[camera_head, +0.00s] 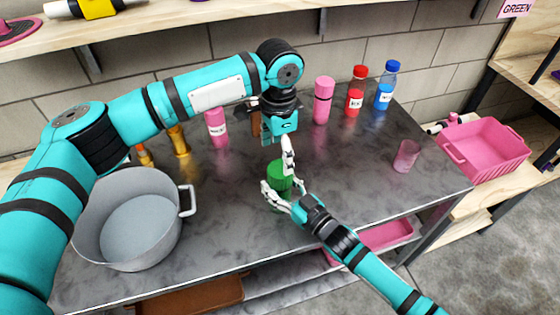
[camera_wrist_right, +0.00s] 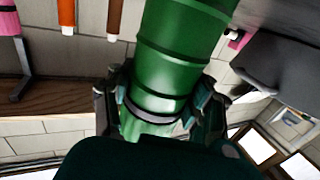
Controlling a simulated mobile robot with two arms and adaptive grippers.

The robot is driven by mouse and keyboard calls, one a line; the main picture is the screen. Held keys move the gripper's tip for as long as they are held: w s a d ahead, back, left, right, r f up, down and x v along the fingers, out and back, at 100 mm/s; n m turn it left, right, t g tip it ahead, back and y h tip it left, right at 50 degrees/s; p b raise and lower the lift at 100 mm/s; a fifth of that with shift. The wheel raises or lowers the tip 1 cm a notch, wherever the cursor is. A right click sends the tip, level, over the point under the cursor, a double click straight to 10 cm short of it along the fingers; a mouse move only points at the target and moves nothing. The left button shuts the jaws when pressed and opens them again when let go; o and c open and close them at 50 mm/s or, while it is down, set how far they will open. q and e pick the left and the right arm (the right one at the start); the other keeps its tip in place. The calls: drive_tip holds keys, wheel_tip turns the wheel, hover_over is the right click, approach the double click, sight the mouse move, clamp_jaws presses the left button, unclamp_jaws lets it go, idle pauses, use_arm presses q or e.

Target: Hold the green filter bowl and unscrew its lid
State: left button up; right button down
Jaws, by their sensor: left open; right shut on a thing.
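The green filter bowl (camera_head: 280,178) stands upright near the middle of the metal table. My right gripper (camera_head: 279,192) is shut around its side from the front right. In the right wrist view, the ribbed green cylinder (camera_wrist_right: 180,60) sits between the two dark fingers of my right gripper (camera_wrist_right: 160,100). A dark ring and a lighter green part show near the fingers. My left gripper (camera_head: 278,148) points down, open, just above the bowl's top. One pale finger comes close to the top; whether it touches is unclear. I cannot make out the lid's edge clearly.
A large grey pot (camera_head: 133,222) stands at the left. Pink (camera_head: 322,100), red (camera_head: 355,92) and blue (camera_head: 386,88) bottles line the back, with a pink cup (camera_head: 406,156) at the right. A pink crate (camera_head: 484,150) is beyond the table. The table right of the bowl is mostly clear.

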sight(280, 168)
use_arm(q)
drive_tip(key=m, duration=2)
drive_tip(key=shift+d+m, duration=0.1)
drive_tip(key=shift+m, duration=0.2)
drive_tip(key=m, duration=0.7)
drive_tip(key=shift+s, duration=0.1)
drive_tip(key=shift+f, duration=4)
drive_tip(key=c, duration=1.2)
drive_tip(key=o, duration=1.3)
